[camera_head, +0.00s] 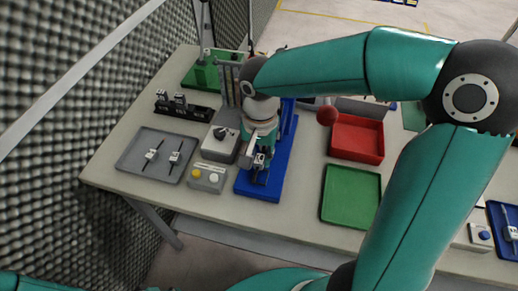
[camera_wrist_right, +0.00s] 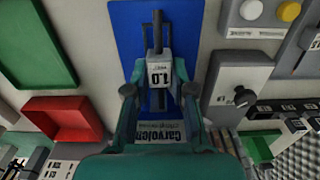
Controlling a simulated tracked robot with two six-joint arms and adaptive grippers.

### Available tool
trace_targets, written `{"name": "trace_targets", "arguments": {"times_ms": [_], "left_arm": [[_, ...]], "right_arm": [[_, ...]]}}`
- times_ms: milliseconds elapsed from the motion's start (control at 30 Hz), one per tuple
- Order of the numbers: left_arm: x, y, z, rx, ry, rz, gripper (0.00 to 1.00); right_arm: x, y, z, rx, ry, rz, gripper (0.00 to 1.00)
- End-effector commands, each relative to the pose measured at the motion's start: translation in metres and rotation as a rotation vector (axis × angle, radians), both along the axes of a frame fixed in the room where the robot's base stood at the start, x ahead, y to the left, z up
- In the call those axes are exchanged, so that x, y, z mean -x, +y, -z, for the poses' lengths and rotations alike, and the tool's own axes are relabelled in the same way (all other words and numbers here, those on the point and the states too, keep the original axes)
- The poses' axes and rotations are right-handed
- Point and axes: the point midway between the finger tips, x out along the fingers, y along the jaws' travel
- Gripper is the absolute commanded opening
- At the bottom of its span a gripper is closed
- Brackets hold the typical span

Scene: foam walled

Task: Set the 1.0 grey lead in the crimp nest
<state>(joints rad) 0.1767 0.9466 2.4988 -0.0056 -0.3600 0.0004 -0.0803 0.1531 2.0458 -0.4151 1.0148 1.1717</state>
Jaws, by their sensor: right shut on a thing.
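My right gripper (camera_head: 257,150) reaches down over the blue base plate (camera_head: 262,188) of the crimping station. It is shut on the grey lead marked 1.0 (camera_wrist_right: 159,75), which has a white tag and a dark wire end pointing away from my palm. In the right wrist view my two fingertips (camera_wrist_right: 159,92) stand either side of the tag. The crimp nest is hidden behind the gripper and lead. I cannot tell whether the lead touches it or hangs above it. My left gripper is out of view.
A grey tray (camera_head: 136,164) holds two tagged leads at left. A button box (camera_head: 207,184) and a grey knob box (camera_head: 214,152) stand close left of the plate. A green tray (camera_head: 350,215) and red bin (camera_head: 374,140) lie right. A black rack (camera_head: 205,112) stands behind.

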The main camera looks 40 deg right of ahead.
Motion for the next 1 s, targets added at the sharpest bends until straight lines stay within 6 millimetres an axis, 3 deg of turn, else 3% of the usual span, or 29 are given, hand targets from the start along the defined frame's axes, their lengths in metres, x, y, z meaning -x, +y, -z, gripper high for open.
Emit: {"name": "trace_targets", "arguments": {"times_ms": [433,1000], "left_arm": [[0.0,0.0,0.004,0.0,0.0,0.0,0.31],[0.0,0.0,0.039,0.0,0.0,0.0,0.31]], "right_arm": [[0.002,-0.003,0.001,-0.002,-0.002,0.009,0.0],[0.002,-0.003,0.041,-0.001,-0.002,0.008,0.0]]}}
